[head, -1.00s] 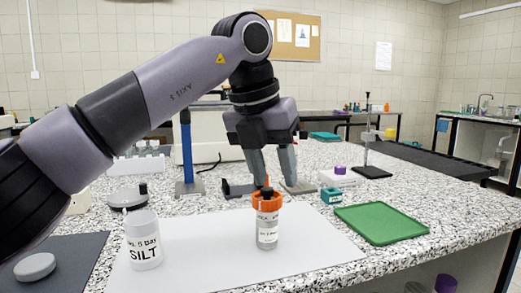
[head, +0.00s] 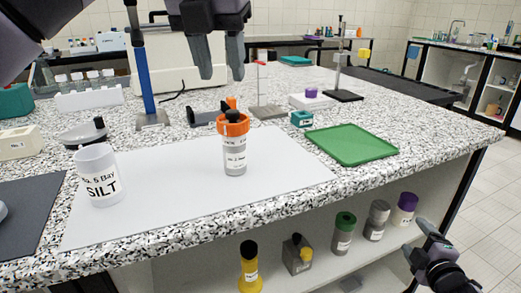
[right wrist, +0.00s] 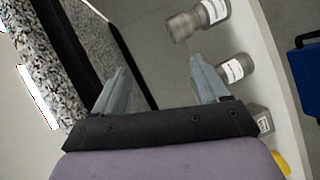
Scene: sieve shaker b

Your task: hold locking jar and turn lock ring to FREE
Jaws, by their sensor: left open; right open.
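The locking jar (head: 235,160) stands upright on the white mat (head: 180,195) in the head view. It is clear with a grey filling and a small label. An orange lock ring (head: 232,127) with dark print, too small to read, and a black knob sits on its top. My left gripper (head: 221,76) is open and empty, above the jar in the picture and apart from it. My right gripper (head: 418,236) is low at the right, beside the bench front. In the right wrist view it (right wrist: 157,82) is open with nothing between its fingers.
A white SILT cup (head: 100,177) stands left on the mat. A green tray (head: 352,145) and teal box (head: 302,119) lie right of the jar. A blue post (head: 143,75) stands behind. Several bottles, including a green-capped one (head: 343,233), stand on the shelf below.

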